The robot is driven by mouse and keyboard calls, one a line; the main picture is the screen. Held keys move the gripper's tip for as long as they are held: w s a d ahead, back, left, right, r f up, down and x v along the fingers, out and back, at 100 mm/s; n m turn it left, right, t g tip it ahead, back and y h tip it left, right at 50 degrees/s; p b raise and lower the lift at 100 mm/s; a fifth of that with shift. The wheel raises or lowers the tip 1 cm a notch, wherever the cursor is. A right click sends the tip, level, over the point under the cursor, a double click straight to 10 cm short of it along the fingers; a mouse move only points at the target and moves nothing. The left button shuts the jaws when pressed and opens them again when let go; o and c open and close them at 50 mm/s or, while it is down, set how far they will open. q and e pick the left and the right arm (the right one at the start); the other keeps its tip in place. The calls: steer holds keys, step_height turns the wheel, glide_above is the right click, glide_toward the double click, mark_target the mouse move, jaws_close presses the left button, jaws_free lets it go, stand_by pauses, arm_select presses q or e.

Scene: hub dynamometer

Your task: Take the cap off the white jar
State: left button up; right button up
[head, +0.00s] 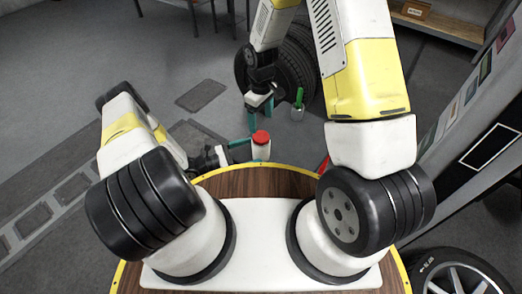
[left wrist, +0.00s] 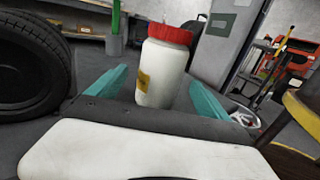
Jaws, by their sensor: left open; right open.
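The white jar (head: 261,152) with its red cap (head: 261,137) stands upright beyond the wooden top, near the middle of the head view. In the left wrist view the jar (left wrist: 163,75) has a yellow label, and its red cap (left wrist: 170,34) is on. My left gripper (head: 244,151) is open beside the jar. In the left wrist view its teal fingers (left wrist: 160,95) lie on either side of the jar, with no clear contact. My right gripper (head: 261,112) is open and empty, above and behind the cap in the head view. What the jar rests on is hidden.
A green-handled tool stands in a grey holder (head: 297,114) to the right of my right gripper. A large tire (head: 292,65) stands behind. The yellow-rimmed wooden top (head: 260,181) is in front. Open grey floor (head: 60,80) lies to the left.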

mark_target(261, 148)
arm_select(q)
steer(key=shift+x, duration=2.45)
jaws_close()
